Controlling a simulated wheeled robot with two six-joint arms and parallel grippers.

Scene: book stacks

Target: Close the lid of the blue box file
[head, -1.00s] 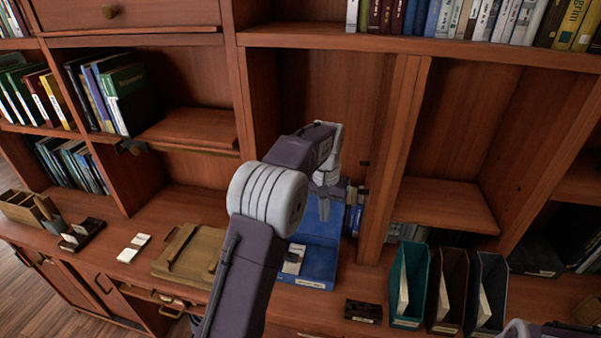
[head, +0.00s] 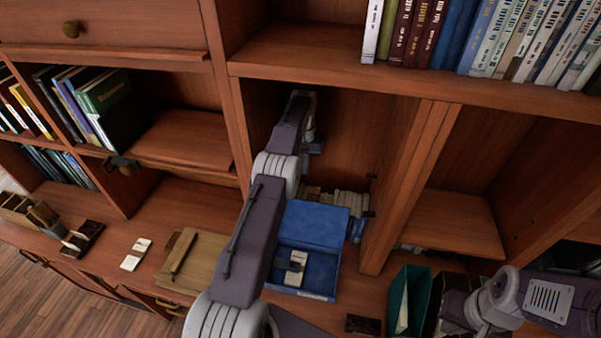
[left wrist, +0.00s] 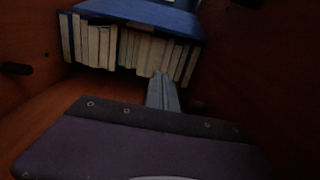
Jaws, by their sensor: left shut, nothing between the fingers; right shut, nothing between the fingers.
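The blue box file (head: 318,288) stands on the counter with its lid (head: 316,222) raised and leaning back at its rear side. A small pale item (head: 295,268) lies inside the box. My left gripper (head: 315,149) is in the shelf compartment behind and above the lid, apart from it in the head view. In the left wrist view its fingers (left wrist: 162,94) are together and empty, pointing toward a row of pale spines and a blue surface (left wrist: 150,12), probably the lid. My left arm covers the box's left side. The right gripper does not show; only right arm links do.
Pale books (head: 338,199) stand behind the lid. A wooden upright (head: 405,185) bounds the compartment on the right. A wooden tray (head: 190,262) lies left of the box, and a teal file (head: 408,300) stands to the right. A small dark holder (head: 363,325) is in front.

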